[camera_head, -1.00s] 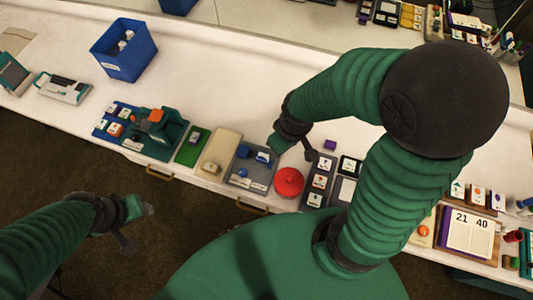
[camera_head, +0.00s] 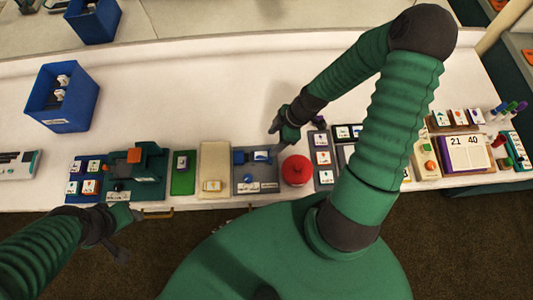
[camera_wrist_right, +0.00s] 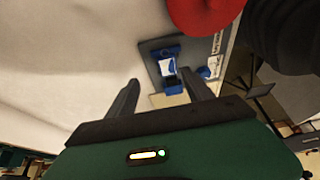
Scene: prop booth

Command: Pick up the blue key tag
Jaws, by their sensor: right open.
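A blue key tag with a white face (camera_head: 261,156) lies on a grey tray (camera_head: 268,187) near the table's front edge. In the right wrist view a blue piece with a white face (camera_wrist_right: 168,66) lies on the tray, beyond and between the fingertips; I take it for the tag. My right gripper (camera_head: 279,138) is open and empty, above the table just beyond the tray. It also shows in the right wrist view (camera_wrist_right: 160,80), apart from the tag. My left gripper (camera_head: 130,236) is open and empty, off the table's front edge at the lower left.
A red round object (camera_head: 296,170) stands right beside the tray. Another blue piece (camera_head: 239,157) is on the tray's left. A beige pad (camera_head: 214,160) and green pad (camera_head: 183,183) lie further left. A blue bin (camera_head: 45,97) stands at the left.

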